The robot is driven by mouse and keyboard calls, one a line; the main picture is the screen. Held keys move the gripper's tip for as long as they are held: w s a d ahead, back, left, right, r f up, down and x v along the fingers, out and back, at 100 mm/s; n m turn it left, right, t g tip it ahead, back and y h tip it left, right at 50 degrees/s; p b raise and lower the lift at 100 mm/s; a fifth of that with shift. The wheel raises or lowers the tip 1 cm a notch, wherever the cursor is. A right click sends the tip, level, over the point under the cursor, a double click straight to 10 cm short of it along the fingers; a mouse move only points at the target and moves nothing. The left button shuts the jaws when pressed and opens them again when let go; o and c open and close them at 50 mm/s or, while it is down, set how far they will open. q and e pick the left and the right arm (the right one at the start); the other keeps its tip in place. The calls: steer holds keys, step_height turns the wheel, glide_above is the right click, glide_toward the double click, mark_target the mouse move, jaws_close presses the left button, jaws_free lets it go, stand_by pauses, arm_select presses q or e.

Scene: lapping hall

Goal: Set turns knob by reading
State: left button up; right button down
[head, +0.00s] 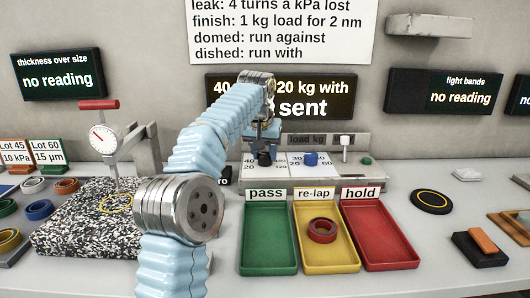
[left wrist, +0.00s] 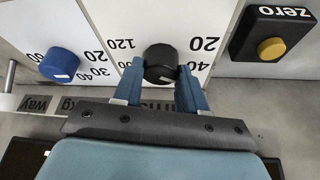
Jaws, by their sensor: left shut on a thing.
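My left gripper (head: 265,147) reaches over the back console. In the left wrist view, its blue fingers (left wrist: 161,68) are shut on the sides of a black knob (left wrist: 160,58). The black knob also shows in the head view (head: 265,160). Its white panel carries the numbers 20, 40 and 120. A light mark shows on the knob's edge nearest my gripper. The label under my gripper is mostly hidden. A blue knob (head: 310,159) stands to its right, below the "load kg" label (head: 307,140). The display (head: 320,98) reads "40", "20 kg with" and "sent", partly hidden by my arm. My right gripper is out of view.
Green pass (head: 270,262), yellow re-lap (head: 327,262) and red hold trays (head: 380,240) stand before the console; a red ring (head: 322,231) lies in re-lap. A dial gauge (head: 104,138) stands on a speckled plate (head: 75,230). A zero button (left wrist: 270,48) sits beside the black knob.

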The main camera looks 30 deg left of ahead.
arm_select(q)
steer(key=m+h, duration=0.1)
steer(key=m, duration=0.3)
steer(key=shift+a+h, duration=0.15)
steer(key=shift+h, duration=0.25)
steer(key=shift+m+h, duration=0.7)
steer(key=shift+m, duration=1.4)
steer(key=o, duration=1.1)
steer(key=shift+c, duration=0.2)
